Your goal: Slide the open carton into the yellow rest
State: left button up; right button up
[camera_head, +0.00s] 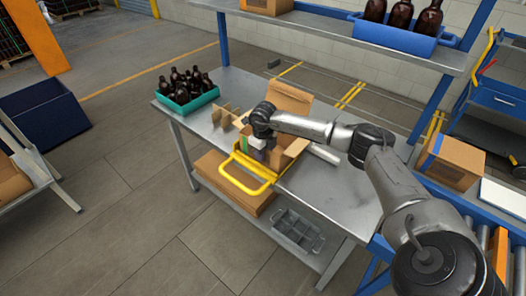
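The open carton (290,97) is brown cardboard with a tall flap standing up at its back. It stands on the metal table, behind and against the yellow rest (246,186), a yellow frame at the table's front edge. I cannot tell how far the carton sits inside it. My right arm reaches in from the right across the carton and hides part of it. My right gripper (259,146) points down at the carton's left part, close to the rest. Its fingers are too small and dark to show whether they are open or shut. My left gripper is out of view.
A green crate (188,106) of amber bottles stands at the table's left end, with a cardboard divider (228,116) beside it. A shelf above holds a blue bin (405,38) with bottles. The right part of the tabletop (335,190) is largely clear.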

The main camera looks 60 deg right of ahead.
grip_shut()
grip_release()
dwell(0.4)
jog(key=shift+r, duration=0.15)
notch_tip(320, 180, up, 12)
jog(key=shift+f+p, duration=0.1)
jog(key=shift+p, duration=0.8)
jog(key=shift+r, duration=0.9)
